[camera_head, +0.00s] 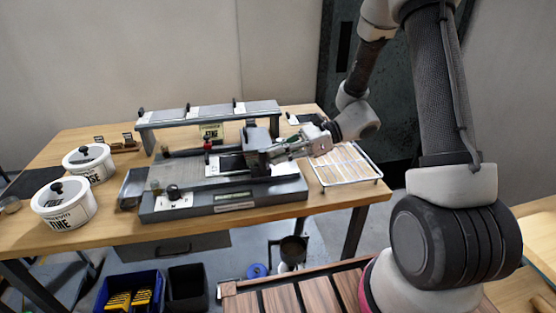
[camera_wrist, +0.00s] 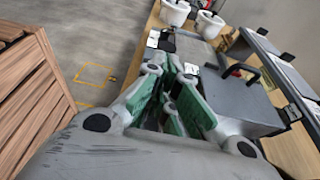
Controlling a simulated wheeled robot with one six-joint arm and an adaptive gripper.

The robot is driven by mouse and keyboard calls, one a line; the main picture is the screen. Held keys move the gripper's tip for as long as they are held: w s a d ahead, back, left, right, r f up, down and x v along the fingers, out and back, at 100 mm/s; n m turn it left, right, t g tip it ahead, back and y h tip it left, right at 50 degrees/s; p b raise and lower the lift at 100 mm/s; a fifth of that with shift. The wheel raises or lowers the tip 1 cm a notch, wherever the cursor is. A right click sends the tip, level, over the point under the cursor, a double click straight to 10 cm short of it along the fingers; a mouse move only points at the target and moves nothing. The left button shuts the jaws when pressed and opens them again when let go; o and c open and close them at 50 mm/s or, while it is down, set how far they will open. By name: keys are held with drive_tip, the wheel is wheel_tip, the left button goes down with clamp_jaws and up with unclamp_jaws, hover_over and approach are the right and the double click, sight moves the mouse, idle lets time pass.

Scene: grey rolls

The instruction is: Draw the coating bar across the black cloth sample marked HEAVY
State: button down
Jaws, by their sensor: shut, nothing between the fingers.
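The coating machine (camera_head: 222,200) stands on the wooden table in the head view, with a flat grey bed. A dark upright carriage block (camera_head: 257,146), which looks like the coating bar's holder, stands across the bed at its right part. A black sample with a white border (camera_head: 232,163) lies on the bed left of the block; I cannot read HEAVY on it. My gripper (camera_head: 276,152) is shut and empty, its tips close to the block's right side; contact cannot be told.
Two white lidded tubs (camera_head: 64,204) stand at the table's left. A raised grey shelf (camera_head: 208,115) with cards runs behind the machine. A white wire rack (camera_head: 345,165) lies to its right. A blue bin (camera_head: 130,292) sits below the table.

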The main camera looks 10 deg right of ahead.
drive_tip(key=a, duration=1.1)
idle(2.6)
drive_tip(key=d, duration=0.4)
idle(0.3)
